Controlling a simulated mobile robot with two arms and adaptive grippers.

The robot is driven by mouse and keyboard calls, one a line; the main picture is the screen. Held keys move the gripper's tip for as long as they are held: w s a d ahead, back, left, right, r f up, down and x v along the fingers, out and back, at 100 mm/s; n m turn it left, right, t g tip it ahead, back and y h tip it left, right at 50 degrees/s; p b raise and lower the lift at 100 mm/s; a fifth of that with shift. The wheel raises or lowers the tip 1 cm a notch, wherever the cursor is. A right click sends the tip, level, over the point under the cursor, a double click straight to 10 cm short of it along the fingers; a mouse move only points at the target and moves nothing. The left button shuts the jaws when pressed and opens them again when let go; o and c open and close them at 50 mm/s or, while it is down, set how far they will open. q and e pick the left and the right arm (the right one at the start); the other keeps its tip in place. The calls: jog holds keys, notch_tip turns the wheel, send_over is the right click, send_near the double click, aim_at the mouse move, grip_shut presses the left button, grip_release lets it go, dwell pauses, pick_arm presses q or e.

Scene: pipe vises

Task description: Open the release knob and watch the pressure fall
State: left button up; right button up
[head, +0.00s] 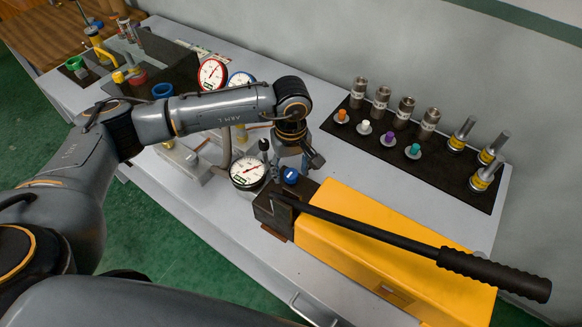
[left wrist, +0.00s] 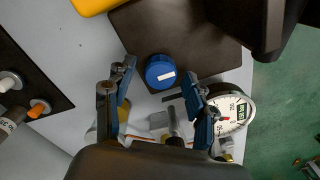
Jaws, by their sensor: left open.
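The blue release knob (head: 290,175) sits on the dark block at the end of the yellow hand pump (head: 345,235). In the left wrist view the knob (left wrist: 160,72) shows from above with a white label. My left gripper (head: 291,165) is above the knob, open and empty. In the wrist view its fingers (left wrist: 157,78) stand on either side of the knob, apart from it. A white round pressure gauge (head: 248,171) stands beside the block; it also shows in the wrist view (left wrist: 233,113). Its reading is too small to tell. My right gripper is not in view.
The pump's black lever (head: 400,237) reaches right over the yellow body. A dark mat (head: 440,160) with metal fittings and coloured plugs lies at the back right. A red-rimmed gauge (head: 212,73) and a blue-rimmed gauge (head: 240,79) stand behind my left arm.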

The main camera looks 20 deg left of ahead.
pick_arm(q)
jog(key=c, duration=1.2)
jog(key=shift+o, duration=0.2)
jog(key=shift+f+n+b, duration=0.1)
jog(key=shift+n+b, duration=0.4)
jog(key=shift+b, duration=0.3)
jog(key=n+b, duration=0.8)
jog(key=b, duration=0.1)
jog(key=shift+f, duration=0.1)
jog(key=n+b, duration=0.3)
jog(key=n, duration=0.1)
jog(key=shift+s, duration=0.1)
jog(key=shift+r+n+b, duration=0.25)
jog(key=shift+n+b, duration=0.95)
jog(key=shift+n, duration=0.7)
jog(key=o, duration=1.2)
jog(key=shift+c, duration=0.2)
